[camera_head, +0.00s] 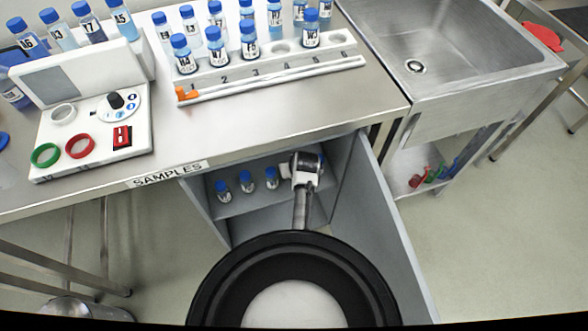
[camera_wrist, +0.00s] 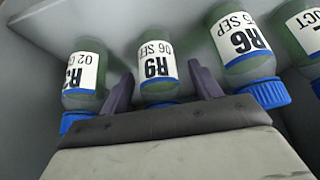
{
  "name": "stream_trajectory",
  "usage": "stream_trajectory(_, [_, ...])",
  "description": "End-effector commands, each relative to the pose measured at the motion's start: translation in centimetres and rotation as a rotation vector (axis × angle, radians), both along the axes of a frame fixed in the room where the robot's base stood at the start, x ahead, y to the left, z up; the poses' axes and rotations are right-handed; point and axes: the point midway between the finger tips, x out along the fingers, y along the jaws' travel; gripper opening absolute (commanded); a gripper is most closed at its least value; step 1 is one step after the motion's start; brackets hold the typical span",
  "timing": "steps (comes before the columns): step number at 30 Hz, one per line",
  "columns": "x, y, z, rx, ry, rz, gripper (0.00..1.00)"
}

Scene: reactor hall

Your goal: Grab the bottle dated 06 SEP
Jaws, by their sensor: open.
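The bottle labelled R9, 06 SEP (camera_wrist: 157,68) shows upside down in the wrist view, with a white label and a blue cap. My gripper (camera_wrist: 163,90) is open, one finger at each side of the lower part of this bottle in the picture. I cannot tell whether the fingers touch it. In the head view my gripper (camera_head: 305,165) reaches into the open cabinet under the bench, and I cannot make out the R9 bottle there.
In the wrist view, the R6 bottle (camera_wrist: 240,45) stands close on the right and another bottle (camera_wrist: 83,75) on the left. The cabinet (camera_head: 235,208) holds several blue-capped bottles; its open door (camera_head: 385,220) is at right. A bottle rack (camera_head: 270,75) stands on the bench above.

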Motion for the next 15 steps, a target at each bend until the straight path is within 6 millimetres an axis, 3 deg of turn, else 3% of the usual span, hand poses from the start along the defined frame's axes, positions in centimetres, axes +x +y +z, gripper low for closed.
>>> stream_trajectory(2, [-0.01, 0.00, 0.00, 0.000, 0.000, 0.000, 0.58])
stream_trajectory(12, [-0.04, -0.02, 0.01, 0.000, 0.001, -0.001, 0.14])
stream_trajectory(15, [-0.01, -0.03, 0.03, 0.000, 0.000, 0.000, 0.14])
